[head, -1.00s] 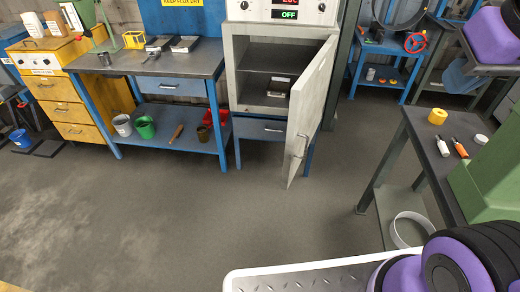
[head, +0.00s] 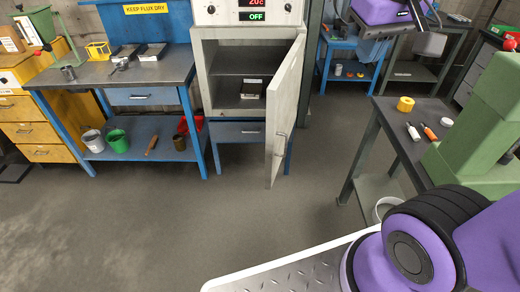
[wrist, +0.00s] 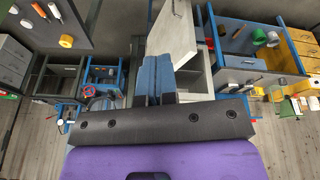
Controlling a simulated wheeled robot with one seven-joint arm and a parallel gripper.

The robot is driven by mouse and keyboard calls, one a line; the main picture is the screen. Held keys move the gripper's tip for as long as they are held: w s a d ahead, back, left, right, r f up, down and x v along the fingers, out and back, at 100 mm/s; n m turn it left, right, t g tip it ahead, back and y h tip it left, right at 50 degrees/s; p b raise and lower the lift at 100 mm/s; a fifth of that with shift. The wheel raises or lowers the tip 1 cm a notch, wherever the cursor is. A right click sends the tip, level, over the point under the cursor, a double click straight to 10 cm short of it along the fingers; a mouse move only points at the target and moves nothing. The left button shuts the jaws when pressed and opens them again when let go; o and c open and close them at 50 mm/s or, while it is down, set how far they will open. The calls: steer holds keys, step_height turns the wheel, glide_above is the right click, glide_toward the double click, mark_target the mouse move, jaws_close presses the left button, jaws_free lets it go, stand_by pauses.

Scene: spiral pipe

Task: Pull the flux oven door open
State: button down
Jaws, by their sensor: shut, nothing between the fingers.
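The flux oven (head: 207,75) is a grey cabinet at the back centre of the head view, with a lit display on top. Its door (head: 285,105) stands wide open on the right side, swung out toward me. The door's handle (head: 281,140) is low on the outer face. In the head view, my gripper's dark body (head: 400,26) is at the upper right, apart from the door.
A blue workbench (head: 120,72) with pots on its lower shelf stands left of the oven. A dark table (head: 408,130) with a yellow roll (head: 405,104) and small tools stands on the right. Open grey floor (head: 150,215) lies before the oven.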

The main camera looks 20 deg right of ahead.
steer(key=w+a+f+g+h, duration=0.35)
steer(key=w+f, duration=0.45)
steer(key=w, duration=0.4)
steer(key=w+a+f+g+h, duration=0.2)
steer(key=w+a+f+h, duration=0.3)
steer(key=w+f, duration=0.5)
steer(key=w+a+f+t+h, duration=0.1)
steer(key=w+a+f+h, duration=0.1)
steer(key=w+a+f, duration=0.3)
steer(key=w+a+f+h, duration=0.2)
steer(key=w+f, duration=0.1)
steer(key=f, duration=0.4)
steer(key=a+f+n+t+h, duration=0.1)
steer(key=a+f+t+h, duration=0.15)
steer(key=f, duration=0.65)
steer(key=a+f+n+t+h, duration=0.15)
steer(key=a+f, duration=0.25)
steer(key=f, duration=0.4)
steer(key=s+d, duration=0.1)
steer(key=d, duration=1.2)
steer(key=shift+t, duration=0.35)
